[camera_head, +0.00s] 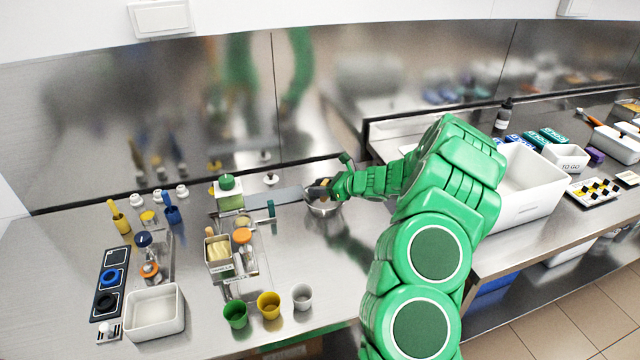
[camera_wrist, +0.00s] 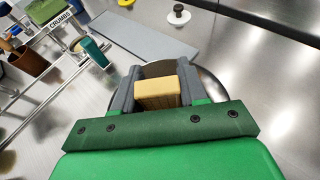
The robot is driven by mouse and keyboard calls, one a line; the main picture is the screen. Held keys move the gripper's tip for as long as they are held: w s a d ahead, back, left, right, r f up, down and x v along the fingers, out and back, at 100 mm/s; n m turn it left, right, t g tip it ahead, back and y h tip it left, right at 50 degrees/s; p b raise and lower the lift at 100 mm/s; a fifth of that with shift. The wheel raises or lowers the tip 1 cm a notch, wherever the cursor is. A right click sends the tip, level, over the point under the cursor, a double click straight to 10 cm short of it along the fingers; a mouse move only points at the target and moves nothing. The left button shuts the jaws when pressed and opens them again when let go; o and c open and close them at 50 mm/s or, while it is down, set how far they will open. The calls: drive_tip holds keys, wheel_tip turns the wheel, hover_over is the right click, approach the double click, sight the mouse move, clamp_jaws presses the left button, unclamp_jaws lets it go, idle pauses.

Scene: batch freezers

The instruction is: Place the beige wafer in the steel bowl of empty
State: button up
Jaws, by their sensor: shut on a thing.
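My gripper (camera_head: 325,188) is shut on the beige wafer (camera_wrist: 158,94), which sits between the two grey fingers in the wrist view. The steel bowl (camera_head: 322,209) stands on the steel counter, directly below my gripper in the head view. In the wrist view the bowl's curved rim (camera_wrist: 211,88) shows to the right of the fingers. The wafer appears to be over the bowl; its exact height cannot be told. My gripper and the wafer hide most of the bowl's inside.
A crumbs container (camera_wrist: 46,12) on a rack stands left of the bowl. A grey flat plate (camera_wrist: 140,38) lies behind it. Green (camera_head: 236,314), yellow (camera_head: 268,305) and pale (camera_head: 302,297) cups stand at the front. The counter right of the bowl is clear.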

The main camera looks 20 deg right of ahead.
drive_tip(key=o, duration=1.1)
drive_tip(key=shift+r, duration=0.1)
drive_tip(key=shift+r, duration=3.4)
drive_tip(key=shift+a, duration=0.1)
